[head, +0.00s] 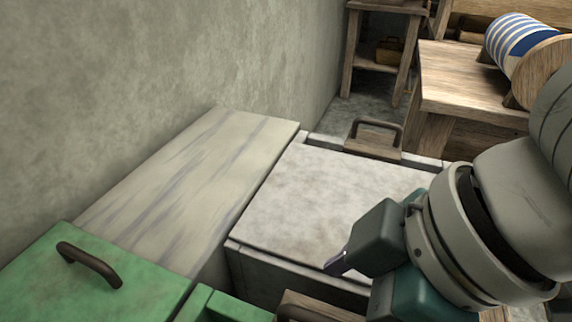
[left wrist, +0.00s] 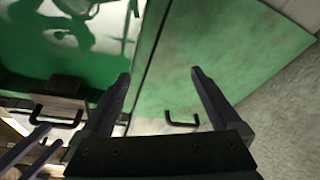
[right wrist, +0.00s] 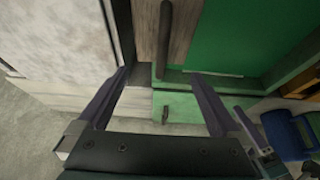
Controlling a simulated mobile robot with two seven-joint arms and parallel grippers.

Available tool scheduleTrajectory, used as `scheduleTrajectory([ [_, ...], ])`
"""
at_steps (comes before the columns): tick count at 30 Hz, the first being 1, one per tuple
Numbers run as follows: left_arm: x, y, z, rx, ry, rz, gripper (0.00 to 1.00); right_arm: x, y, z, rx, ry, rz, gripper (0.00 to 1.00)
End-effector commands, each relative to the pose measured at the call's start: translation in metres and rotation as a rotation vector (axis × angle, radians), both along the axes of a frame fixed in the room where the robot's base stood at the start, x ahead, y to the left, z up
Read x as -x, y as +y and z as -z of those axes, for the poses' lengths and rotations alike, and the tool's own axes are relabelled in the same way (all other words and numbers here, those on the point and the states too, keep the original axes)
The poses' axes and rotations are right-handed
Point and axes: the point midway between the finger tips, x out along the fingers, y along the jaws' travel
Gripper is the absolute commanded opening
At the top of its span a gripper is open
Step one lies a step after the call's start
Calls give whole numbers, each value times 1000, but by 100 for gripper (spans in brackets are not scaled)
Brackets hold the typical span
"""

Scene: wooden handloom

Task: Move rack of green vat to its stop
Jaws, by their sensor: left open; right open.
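The green vat (head: 225,307) is at the bottom of the head view, with a green lid (head: 100,280) bearing a dark handle (head: 88,264). Its wooden rack (right wrist: 185,40) shows in the right wrist view with a dark bar handle (right wrist: 165,40). The rack's edge (head: 310,300) also shows in the head view, partly hidden by my right arm. My right gripper (right wrist: 158,75) is open and empty close to the rack handle, not around it. My left gripper (left wrist: 158,76) is open and empty over the green vat and lid; the head view does not show it.
A pale covered vat (head: 325,205) stands beside the green one, with a wooden handled piece (head: 375,137) at its far edge. A grey board (head: 190,185) runs along the wall. A wooden bench (head: 470,85) is behind. A blue object (right wrist: 288,135) lies right in the right wrist view.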

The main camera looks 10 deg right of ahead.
Motion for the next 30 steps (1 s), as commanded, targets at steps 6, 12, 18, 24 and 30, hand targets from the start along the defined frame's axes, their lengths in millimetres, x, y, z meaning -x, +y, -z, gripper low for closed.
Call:
scheduleTrajectory([
  [6,0,0,15,0,-1,0,98,1,0,33,0,2,0,100],
  [12,0,0,14,0,-1,0,98,0,0,37,0,0,-1,100],
  [18,0,0,12,0,-1,0,98,0,0,42,0,1,0,100],
  [24,0,0,12,0,-1,0,98,0,0,44,0,0,-1,100],
  [30,0,0,12,0,-1,0,98,0,0,44,0,0,-1,84],
])
